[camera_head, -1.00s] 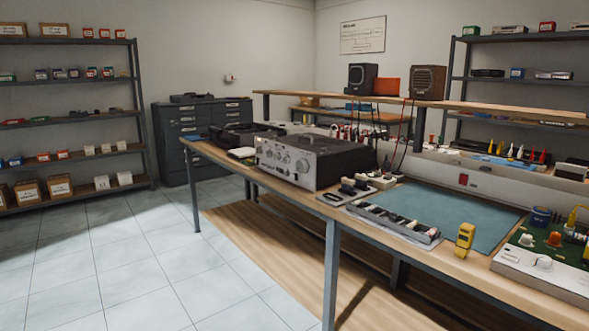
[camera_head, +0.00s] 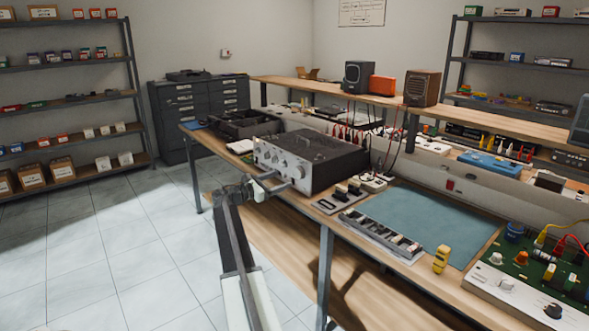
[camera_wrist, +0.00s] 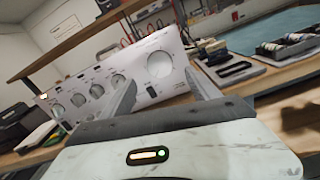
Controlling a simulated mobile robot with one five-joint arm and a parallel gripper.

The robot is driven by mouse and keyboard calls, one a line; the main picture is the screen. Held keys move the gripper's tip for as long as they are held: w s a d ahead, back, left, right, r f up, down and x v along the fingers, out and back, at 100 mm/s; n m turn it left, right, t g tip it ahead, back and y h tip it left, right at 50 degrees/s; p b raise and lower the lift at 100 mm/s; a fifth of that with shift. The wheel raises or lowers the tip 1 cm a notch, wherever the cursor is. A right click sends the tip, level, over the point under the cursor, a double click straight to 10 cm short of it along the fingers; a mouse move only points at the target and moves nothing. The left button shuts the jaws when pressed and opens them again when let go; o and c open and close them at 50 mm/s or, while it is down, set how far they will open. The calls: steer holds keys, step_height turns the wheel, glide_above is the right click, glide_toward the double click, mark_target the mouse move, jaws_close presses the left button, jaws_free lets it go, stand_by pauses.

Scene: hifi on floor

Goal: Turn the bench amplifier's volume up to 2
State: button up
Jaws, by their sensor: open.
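The bench amplifier (camera_head: 325,160) stands on the workbench, a dark box with a pale front panel carrying several round knobs. In the wrist view its panel (camera_wrist: 127,75) appears tilted, with a row of smaller knobs and one large silver knob (camera_wrist: 159,65) at the right. My gripper (camera_head: 274,182) is in front of the panel's right part in the head view and hides some of it. In the wrist view my gripper (camera_wrist: 160,82) has its fingers spread apart with nothing held between them. The large knob appears beyond the fingertips. Its scale marks are too small to read.
A small switch box (camera_head: 341,198), a parts tray (camera_head: 380,233) and a blue mat (camera_head: 428,222) lie right of the amplifier. The tiled floor (camera_head: 120,250) at left is clear.

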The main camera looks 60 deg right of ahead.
mark_target(297, 175)
steer(key=x, duration=0.7)
steer(key=shift+s+d+f, duration=0.1)
steer(key=shift+d+f, duration=0.1)
steer(key=shift+d, duration=0.1)
steer(key=c, duration=1.4)
steer(key=shift+s+d, duration=0.1)
steer(key=shift+d, duration=0.05)
steer(key=shift+o, duration=0.2)
